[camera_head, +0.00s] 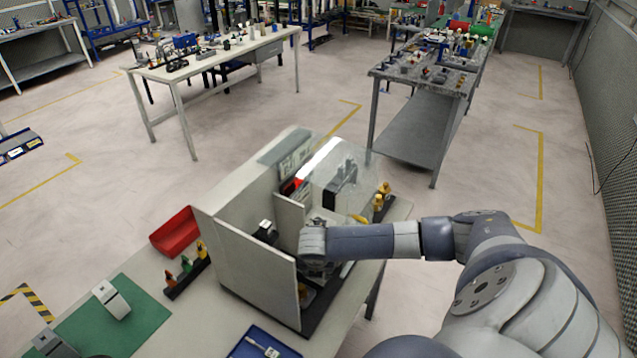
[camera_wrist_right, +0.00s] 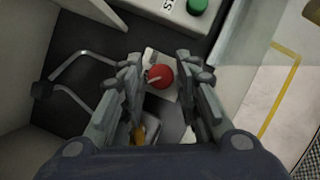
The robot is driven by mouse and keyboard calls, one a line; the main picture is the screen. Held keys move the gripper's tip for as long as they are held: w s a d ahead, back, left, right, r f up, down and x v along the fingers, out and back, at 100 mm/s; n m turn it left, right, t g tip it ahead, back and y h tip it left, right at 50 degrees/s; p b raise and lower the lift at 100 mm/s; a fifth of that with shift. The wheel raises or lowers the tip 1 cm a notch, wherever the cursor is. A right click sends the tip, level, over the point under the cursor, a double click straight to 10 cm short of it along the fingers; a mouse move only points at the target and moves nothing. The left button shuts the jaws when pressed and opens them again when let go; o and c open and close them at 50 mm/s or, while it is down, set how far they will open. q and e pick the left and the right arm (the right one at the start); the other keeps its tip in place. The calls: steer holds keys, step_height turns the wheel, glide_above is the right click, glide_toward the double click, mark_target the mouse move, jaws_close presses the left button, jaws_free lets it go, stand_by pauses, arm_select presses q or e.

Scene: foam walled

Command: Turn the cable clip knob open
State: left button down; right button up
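A round red knob (camera_wrist_right: 160,76) with a light marking on its top shows in the right wrist view. It sits on a pale block (camera_wrist_right: 152,56) inside a walled bench station. My right gripper (camera_wrist_right: 157,65) is open, with one finger on each side of the knob. Small gaps show between fingers and knob; whether they are at the same height I cannot tell. In the head view my right arm reaches into the station from the right; its fingers and the knob are largely hidden there. My left gripper is in neither view.
A pale wall (camera_head: 255,270) stands in front of the arm, and a clear cover (camera_head: 335,170) stands behind it. A bent metal wire (camera_wrist_right: 82,62) lies left of the fingers. A green button (camera_wrist_right: 197,5) is beyond them. A red bin (camera_head: 172,232) is at the station's left.

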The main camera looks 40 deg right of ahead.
steer(key=shift+o, duration=0.2)
steer(key=shift+s, duration=0.1)
steer(key=shift+a+r, duration=0.1)
steer(key=v, duration=1.1)
steer(key=shift+r, duration=0.4)
steer(key=shift+s+f, duration=0.1)
steer(key=shift+s, duration=0.05)
